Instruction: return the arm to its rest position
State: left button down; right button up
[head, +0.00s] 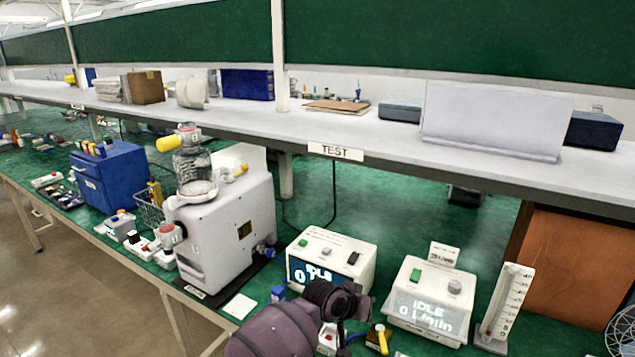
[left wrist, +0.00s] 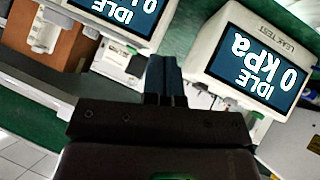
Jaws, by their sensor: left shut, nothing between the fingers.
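My left arm (head: 275,332) comes in at the bottom middle of the head view, over the front of the green bench. In the left wrist view my left gripper (left wrist: 165,65) has its two dark fingers together with nothing between them. The fingers are in front of the leak test box (left wrist: 260,62), which reads IDLE 0 kPa; they look clear of it. That box is also in the head view (head: 333,253), behind my arm, which hides part of its front. My right gripper is in neither view.
A white canister machine (head: 225,235) stands left of the leak test box. A flow box (head: 432,300) reading IDLE 0 L/min and an upright scale (head: 505,300) stand to the right. Small parts, including a yellow-handled valve (head: 380,338), lie close beside my arm. A shelf (head: 390,140) spans behind.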

pick_arm(q)
jog(key=a+r+t, duration=0.5)
jog(key=a+r, duration=0.1)
jog(key=s+a+f+n+t+y+b, duration=0.1)
jog(key=s+a+f+t, duration=0.15)
jog(key=a, duration=0.55)
jog(key=s+a+f+n+t+y+b, duration=0.1)
jog(key=s+a+f, duration=0.1)
jog(key=s+a, duration=0.35)
jog(key=s+a+f+n+g+y, duration=0.1)
jog(key=s+a+f+y, duration=0.2)
jog(key=s+a+f, duration=0.4)
jog(key=s+a+f+n+g+y+b, duration=0.1)
jog(key=s+a+f+g+y, duration=0.1)
jog(key=s+a+f, duration=0.6)
jog(key=s+a, duration=0.4)
jog(key=s, duration=0.5)
jog(key=shift+s+a+f+y, duration=0.15)
jog(key=shift+a+f+y, duration=0.05)
jog(key=shift+y, duration=0.2)
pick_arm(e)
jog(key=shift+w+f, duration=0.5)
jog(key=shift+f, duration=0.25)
